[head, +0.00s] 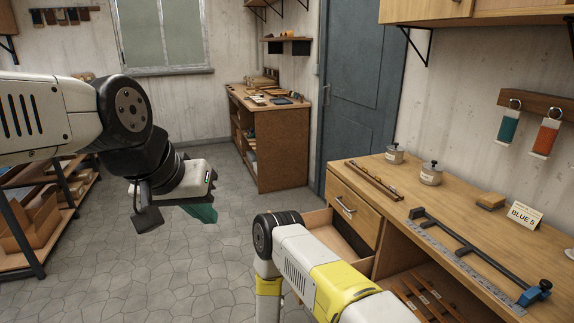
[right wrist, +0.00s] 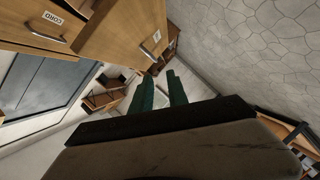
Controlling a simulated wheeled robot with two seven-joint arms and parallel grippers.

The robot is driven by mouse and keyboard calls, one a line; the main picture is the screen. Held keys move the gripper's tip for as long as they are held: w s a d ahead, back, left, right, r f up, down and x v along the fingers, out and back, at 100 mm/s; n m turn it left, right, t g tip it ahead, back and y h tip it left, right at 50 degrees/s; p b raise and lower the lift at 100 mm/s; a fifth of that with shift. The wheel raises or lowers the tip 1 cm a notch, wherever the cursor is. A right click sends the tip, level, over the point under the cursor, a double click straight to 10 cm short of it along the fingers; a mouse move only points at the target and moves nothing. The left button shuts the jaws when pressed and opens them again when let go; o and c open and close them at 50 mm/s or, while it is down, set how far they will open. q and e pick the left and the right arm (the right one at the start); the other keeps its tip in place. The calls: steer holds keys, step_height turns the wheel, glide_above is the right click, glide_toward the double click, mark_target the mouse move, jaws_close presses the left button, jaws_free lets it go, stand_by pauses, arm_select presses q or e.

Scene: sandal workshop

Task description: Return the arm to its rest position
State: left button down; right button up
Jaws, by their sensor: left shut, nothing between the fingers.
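My left gripper (head: 203,212) hangs over the stone floor at the left of the head view, with its teal fingers pointing down and to the right. It is shut with nothing between the fingers, and it touches nothing. My right arm, white and yellow, shows at the bottom middle of the head view in front of the bench; its gripper is out of sight there. In the right wrist view my right gripper (right wrist: 161,92) has two green fingers with a gap between them and nothing visible in it.
The workbench (head: 455,205) on the right carries two lidded jars, a ruler jig and a card reading BLUE 5. An open drawer (head: 345,240) juts out beside my right arm. A shelf rack (head: 40,215) stands at left. Floor between is clear.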

steer(key=w+r+m+g, duration=0.1)
steer(key=w+r, duration=0.3)
steer(key=r, duration=0.3)
steer(key=w+r+m+g+y, duration=0.1)
steer(key=w+r+m, duration=0.15)
steer(key=r, duration=0.35)
steer(key=w+r, duration=0.4)
steer(key=r, duration=0.3)
steer(key=s+d+r+m+g+y, duration=0.1)
steer(key=s+d+r, duration=0.15)
steer(key=r, duration=0.65)
steer(key=s+d+r+m+g+y, duration=0.1)
steer(key=d+r+m+g, duration=0.15)
steer(key=r, duration=0.75)
steer(key=s+d+r+m+g, duration=0.1)
steer(key=s+d+r, duration=0.3)
steer(key=s+r, duration=0.25)
steer(key=s+d+r, duration=0.4)
steer(key=s+r, duration=0.1)
steer(key=s, duration=0.3)
steer(key=s+d+r+m+g, duration=0.1)
steer(key=s+d, duration=0.2)
steer(key=s, duration=0.7)
steer(key=s+d+r+m+g+h, duration=0.1)
steer(key=s+d, duration=0.3)
steer(key=s, duration=0.6)
steer(key=shift+s+m+g, duration=0.35)
steer(key=shift+m, duration=0.05)
